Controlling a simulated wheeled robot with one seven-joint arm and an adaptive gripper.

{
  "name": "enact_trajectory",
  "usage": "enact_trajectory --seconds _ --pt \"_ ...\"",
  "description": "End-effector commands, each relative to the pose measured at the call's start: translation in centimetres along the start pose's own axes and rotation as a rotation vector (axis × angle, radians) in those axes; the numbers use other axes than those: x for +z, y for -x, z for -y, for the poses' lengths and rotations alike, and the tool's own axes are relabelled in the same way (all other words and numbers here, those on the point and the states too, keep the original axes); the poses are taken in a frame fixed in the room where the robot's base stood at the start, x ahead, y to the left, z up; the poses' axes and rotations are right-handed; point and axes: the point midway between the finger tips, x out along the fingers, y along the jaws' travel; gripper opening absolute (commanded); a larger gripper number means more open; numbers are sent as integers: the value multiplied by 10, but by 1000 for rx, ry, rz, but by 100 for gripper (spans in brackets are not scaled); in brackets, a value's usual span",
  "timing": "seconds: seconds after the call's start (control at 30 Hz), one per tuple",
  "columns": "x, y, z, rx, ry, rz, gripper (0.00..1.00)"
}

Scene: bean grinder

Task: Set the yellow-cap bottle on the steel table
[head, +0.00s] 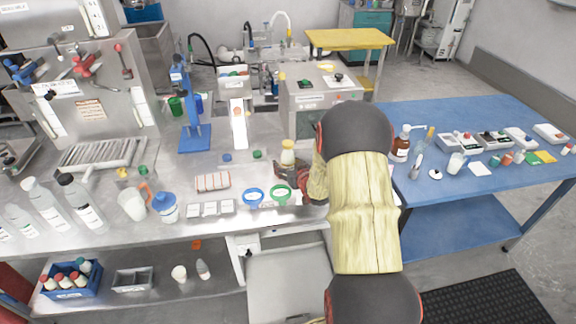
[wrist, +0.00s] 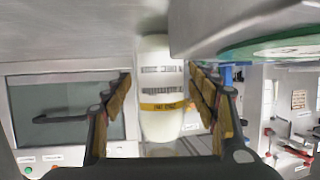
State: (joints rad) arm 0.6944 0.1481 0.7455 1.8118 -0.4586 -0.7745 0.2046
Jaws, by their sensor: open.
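The yellow-cap bottle (head: 288,155) is small and pale, upright at the steel table (head: 225,172), beyond the green ring. In the wrist view the scene is upside down, and the pale bottle (wrist: 160,95) with a yellow band is between my fingers. Its base end is against the grey table surface; I cannot make out the exact contact. My gripper (head: 288,172) is at the bottle from the near right, partly hidden by my arm. In the wrist view my gripper (wrist: 165,100) is open, with gaps between the fingers and the bottle.
A green ring (head: 272,199) and a blue ring (head: 246,202) lie near the table's front edge. A steel machine (head: 312,103) stands behind the bottle. A blue stand (head: 195,140) is further left. The blue table (head: 450,195) at right holds bottles and instruments.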

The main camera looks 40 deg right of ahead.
Motion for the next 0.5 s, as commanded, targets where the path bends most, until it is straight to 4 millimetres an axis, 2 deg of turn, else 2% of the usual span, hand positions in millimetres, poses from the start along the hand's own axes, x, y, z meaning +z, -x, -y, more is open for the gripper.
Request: enact_trajectory --seconds 0.17,0.27,0.5 --pt "-4 5 0 0 0 0 59" --pt "-5 19 0 0 0 0 59" --pt "-6 70 0 1 -1 0 59"
